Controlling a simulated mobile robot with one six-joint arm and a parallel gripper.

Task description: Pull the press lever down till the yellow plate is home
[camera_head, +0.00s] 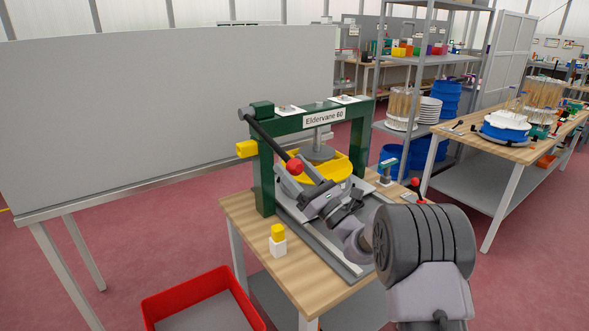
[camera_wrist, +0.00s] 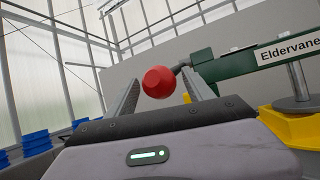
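The green press (camera_head: 264,180), labelled "Eldervane 60", stands on a wooden-topped table. Its dark lever (camera_head: 268,139) slopes from the frame's upper left corner down to a red knob (camera_head: 294,166). The yellow plate (camera_head: 335,168) lies inside the frame under the grey round ram (camera_head: 317,152); part of it is hidden by my arm. My gripper (camera_head: 300,184) is at the knob. In the wrist view the red knob (camera_wrist: 158,82) shows between the two open fingers, with gaps on both sides. Whether the fingertips reach past the knob I cannot tell.
A small yellow-and-white block stack (camera_head: 278,240) stands at the table's front left. A red bin (camera_head: 205,298) is on the floor below. A grey partition (camera_head: 150,110) stands behind at left.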

